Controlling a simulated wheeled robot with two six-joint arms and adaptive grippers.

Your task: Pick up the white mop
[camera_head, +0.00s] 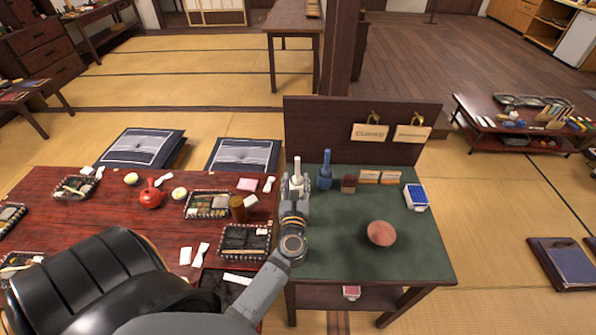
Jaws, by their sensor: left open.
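The white mop (297,165) stands upright at the left back of the green-topped table (335,255), its white handle pointing up. My left gripper (297,183) is open, with its fingers at the mop's lower part. The gripper hides the mop's base, and I cannot tell whether the fingers touch it. My right gripper is not in view.
A similar blue mop (326,165) stands just right of the white one. A brown box (348,184), a blue-and-white box (416,196) and a round brown object (381,233) share the table. A dark back panel (315,130) rises behind. Lunch trays and a red teapot (151,197) are left.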

